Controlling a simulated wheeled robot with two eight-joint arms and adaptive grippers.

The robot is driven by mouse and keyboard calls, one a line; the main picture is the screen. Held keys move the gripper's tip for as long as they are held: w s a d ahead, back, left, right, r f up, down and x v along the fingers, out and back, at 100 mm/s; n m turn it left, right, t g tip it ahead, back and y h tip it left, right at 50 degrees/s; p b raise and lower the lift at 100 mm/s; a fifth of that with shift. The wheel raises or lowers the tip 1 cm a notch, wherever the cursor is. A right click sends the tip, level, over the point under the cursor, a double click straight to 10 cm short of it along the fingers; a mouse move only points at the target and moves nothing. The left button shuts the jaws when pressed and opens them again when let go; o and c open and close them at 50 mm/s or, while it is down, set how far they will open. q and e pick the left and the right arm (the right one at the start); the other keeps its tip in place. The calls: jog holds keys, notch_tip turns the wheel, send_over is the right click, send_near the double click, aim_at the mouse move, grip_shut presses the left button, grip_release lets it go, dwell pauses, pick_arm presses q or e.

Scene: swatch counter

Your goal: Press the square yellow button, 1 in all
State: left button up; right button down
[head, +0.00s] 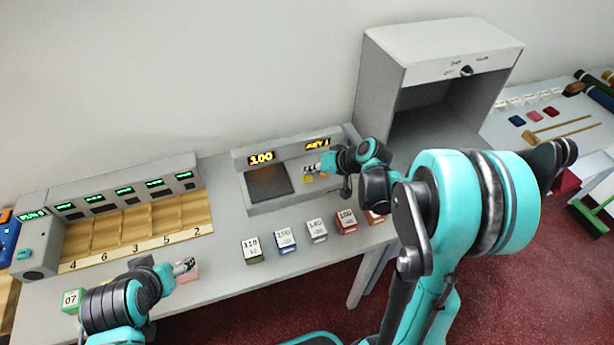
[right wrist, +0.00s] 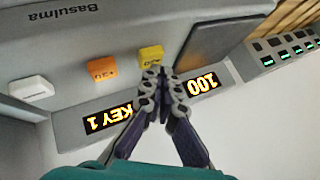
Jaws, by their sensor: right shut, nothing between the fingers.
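The square yellow button (right wrist: 151,54) is on the grey panel of the counter device, beside an orange button (right wrist: 102,68) and a white button (right wrist: 31,87). My right gripper (right wrist: 155,72) is shut and empty, its fingertips right at the edge of the yellow button in the right wrist view. I cannot tell if they touch it. In the head view the right gripper (head: 308,170) is over the device's panel, and the yellow button (head: 308,178) shows just below it. My left gripper (head: 188,266) is at a pink block (head: 187,276) at the counter's front; its fingers are too small to judge.
The device's displays read 100 (head: 261,157) and KEY 1 (head: 317,144). A dark plate (head: 268,182) lies left of the buttons. Several numbered blocks stand in front, including a white-and-green one (head: 252,246). A grey open booth (head: 440,85) stands to the right.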

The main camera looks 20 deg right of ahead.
aim_at(309, 177)
jog(key=shift+f+b, duration=0.45)
jog(key=shift+f, duration=0.05)
dwell(0.3)
jog(key=shift+r, duration=0.15)
jog(key=shift+r+p, duration=0.75)
jog(key=shift+r, duration=0.05)
notch_tip(309, 177, up, 5)
jog(key=p, duration=0.4)
jog(key=shift+r, duration=0.1)
